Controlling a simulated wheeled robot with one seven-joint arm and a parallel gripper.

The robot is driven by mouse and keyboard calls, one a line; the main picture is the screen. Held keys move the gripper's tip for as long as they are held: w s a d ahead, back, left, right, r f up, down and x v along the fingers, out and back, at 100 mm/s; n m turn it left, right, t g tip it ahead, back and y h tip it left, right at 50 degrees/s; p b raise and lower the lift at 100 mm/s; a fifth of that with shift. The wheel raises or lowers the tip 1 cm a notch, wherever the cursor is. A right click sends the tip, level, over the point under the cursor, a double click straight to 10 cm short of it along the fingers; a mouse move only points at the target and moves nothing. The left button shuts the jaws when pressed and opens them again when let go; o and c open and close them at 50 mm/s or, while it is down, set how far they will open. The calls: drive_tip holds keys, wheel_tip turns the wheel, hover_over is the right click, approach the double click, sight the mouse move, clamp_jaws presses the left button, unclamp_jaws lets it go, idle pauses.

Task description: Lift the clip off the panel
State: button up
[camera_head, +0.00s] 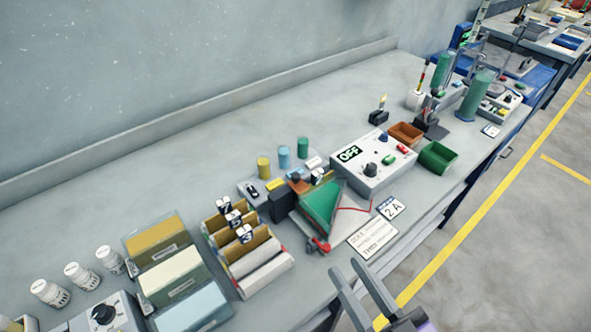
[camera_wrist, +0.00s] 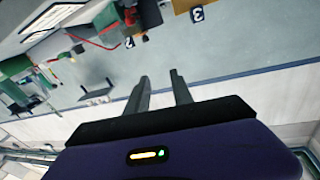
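A green panel (camera_head: 319,205) stands tilted in a shallow light tray near the bench's front edge. In the wrist view, part of a green sheet (camera_wrist: 106,16) shows at the top. A small red clip (camera_head: 319,245) is at the panel's lower front corner, by a red wire; whether it grips the panel is unclear. My gripper (camera_head: 345,266) is in front of the bench edge, apart from the clip. Its fingers (camera_wrist: 159,76) are spread with nothing between them.
A control box (camera_head: 372,162) reading OFF stands behind right of the panel. A numbered divider rack (camera_head: 243,250) is close on the left. White cards (camera_head: 371,238) lie at the right. Brown (camera_head: 405,134) and green bins (camera_head: 437,157) are farther right. The floor in front is open.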

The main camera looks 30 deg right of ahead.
drive_tip(key=w+a+r+n+t+y, duration=0.1)
drive_tip(key=w+a+r+t+y, duration=0.15)
drive_tip(key=w+r, duration=0.8)
drive_tip(key=w+a+r+t+y, duration=0.1)
drive_tip(key=w+a+r+t, duration=0.15)
drive_tip(key=w+r, duration=0.8)
drive_tip(key=w+a+r+n+g+y, duration=0.7)
drive_tip(key=w+a+n+y, duration=0.45)
drive_tip(key=n, duration=0.55)
drive_tip(key=n+g+h, duration=1.3)
drive_tip(key=n+g, duration=0.3)
drive_tip(key=n, duration=0.1)
hover_over(295, 174)
drive_tip(key=f, duration=2.1)
drive_tip(key=shift+w+a+f+p, duration=0.2)
drive_tip(key=shift+f+p, duration=0.1)
drive_tip(key=shift+f, duration=0.1)
drive_tip(key=shift+s+d, duration=0.25)
drive_tip(key=shift+f+n, duration=0.35)
drive_tip(key=shift+n, duration=0.15)
drive_tip(key=shift+f+p, duration=0.4)
drive_tip(key=shift+f, duration=3.2)
